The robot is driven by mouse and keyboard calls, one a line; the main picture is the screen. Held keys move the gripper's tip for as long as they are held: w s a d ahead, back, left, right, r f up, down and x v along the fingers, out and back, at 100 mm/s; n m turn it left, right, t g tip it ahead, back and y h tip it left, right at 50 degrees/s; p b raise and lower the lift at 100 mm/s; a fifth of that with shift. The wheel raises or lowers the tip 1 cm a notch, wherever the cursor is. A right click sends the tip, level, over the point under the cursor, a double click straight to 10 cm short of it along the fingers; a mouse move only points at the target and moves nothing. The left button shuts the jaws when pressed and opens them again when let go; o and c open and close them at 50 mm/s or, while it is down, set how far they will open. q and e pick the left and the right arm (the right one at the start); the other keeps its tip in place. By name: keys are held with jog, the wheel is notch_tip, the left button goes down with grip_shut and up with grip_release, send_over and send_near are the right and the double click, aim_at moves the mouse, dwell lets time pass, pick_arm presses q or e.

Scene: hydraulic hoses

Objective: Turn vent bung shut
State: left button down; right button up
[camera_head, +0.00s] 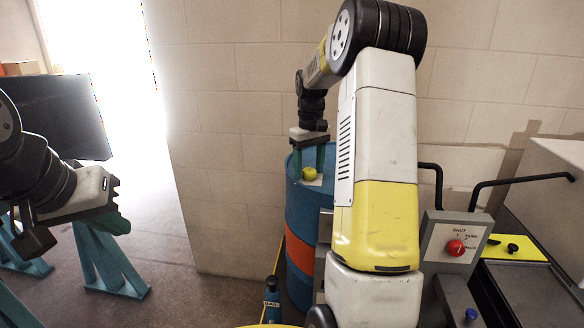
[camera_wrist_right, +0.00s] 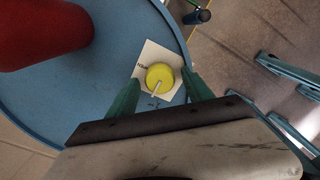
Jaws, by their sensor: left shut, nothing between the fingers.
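The vent bung (camera_head: 309,174) is a small yellow round knob on a pale label on top of a blue drum (camera_head: 299,215) with an orange band. In the right wrist view the bung (camera_wrist_right: 160,75) has a white pointer line toward the lower left, near small lettering too small to read surely. My right gripper (camera_head: 310,168) is over the drum, with its green fingers on either side of the bung. In the wrist view its fingertips (camera_wrist_right: 160,80) are apart, with a gap beside the bung. My left gripper (camera_head: 122,222) is shut and empty at the left, away from the drum.
A red rounded object (camera_wrist_right: 40,30) stands on the drum top near the bung. A block wall stands behind the drum.

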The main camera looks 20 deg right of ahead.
aim_at(308, 170)
notch_tip(308, 170, up, 8)
jog(key=shift+f, duration=0.1)
dwell(0.6)
jog(key=shift+s+a, duration=0.15)
jog(key=s+a+r+t, duration=0.2)
jog(key=s+a+r, duration=0.15)
jog(key=s, duration=0.25)
jog(key=s+a+r+t, duration=0.1)
jog(key=s+a+r, duration=0.25)
jog(key=s, duration=0.25)
jog(key=s+a+f+m+t+y, duration=0.1)
jog(key=s+a+f, duration=0.1)
jog(key=s, duration=0.5)
jog(key=s+a+f+m+t+y, duration=0.1)
jog(key=s+a+f+t, duration=0.1)
jog(key=s+a, duration=0.3)
jog(key=s, duration=0.3)
jog(key=shift+s+a+f, duration=0.2)
jog(key=shift+s+f, duration=0.05)
